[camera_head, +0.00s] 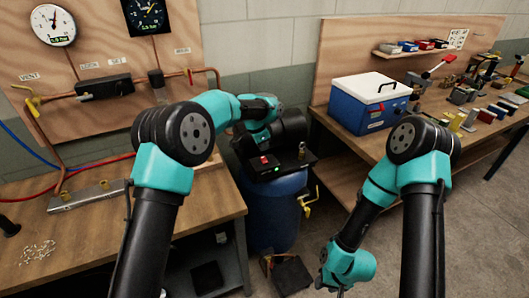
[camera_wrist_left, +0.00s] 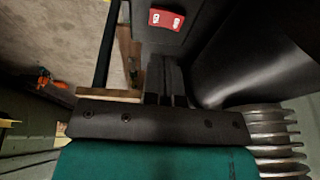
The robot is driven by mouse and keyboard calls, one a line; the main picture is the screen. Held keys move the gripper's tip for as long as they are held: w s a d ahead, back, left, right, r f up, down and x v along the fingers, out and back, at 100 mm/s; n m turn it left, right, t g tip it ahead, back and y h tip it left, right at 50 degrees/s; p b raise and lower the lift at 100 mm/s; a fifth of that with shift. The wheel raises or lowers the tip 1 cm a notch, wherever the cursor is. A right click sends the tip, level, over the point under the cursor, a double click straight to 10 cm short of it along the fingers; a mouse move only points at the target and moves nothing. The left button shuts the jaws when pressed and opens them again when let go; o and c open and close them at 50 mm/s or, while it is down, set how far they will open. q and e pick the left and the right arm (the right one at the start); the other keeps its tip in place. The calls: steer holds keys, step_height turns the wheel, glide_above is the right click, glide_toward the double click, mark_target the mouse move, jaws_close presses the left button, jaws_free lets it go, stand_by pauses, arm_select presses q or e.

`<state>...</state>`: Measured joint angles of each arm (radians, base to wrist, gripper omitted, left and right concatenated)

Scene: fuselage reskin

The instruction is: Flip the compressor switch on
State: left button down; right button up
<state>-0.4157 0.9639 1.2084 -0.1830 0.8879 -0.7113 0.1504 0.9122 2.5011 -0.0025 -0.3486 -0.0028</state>
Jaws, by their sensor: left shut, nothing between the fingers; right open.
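The compressor has a black top unit (camera_head: 287,164) on a blue tank (camera_head: 274,212), standing in the gap between the two benches. Its red switch (camera_head: 264,159) is on the black box at the front, with a small green spot beside it. In the left wrist view the red switch (camera_wrist_left: 166,19) shows pale marks, just beyond my left gripper (camera_wrist_left: 165,62). The left fingers are shut and empty, apart from the switch in that view. In the head view they are hidden by my wrist. My right gripper (camera_head: 340,291) is open, low at the bottom edge and away from the compressor.
The left bench (camera_head: 205,195) carries a metal bar (camera_head: 88,195) and small loose pieces (camera_head: 38,252). A panel with gauges (camera_head: 53,25) and pipes stands behind it. A blue cooler (camera_head: 366,105) and several tools are on the right bench. A yellow-handled valve (camera_head: 306,205) sticks out beside the tank.

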arm_select(q)
steer(key=s+v, duration=0.1)
steer(key=v, duration=0.8)
steer(key=shift+s+d, duration=0.2)
steer(key=shift+f, duration=0.15)
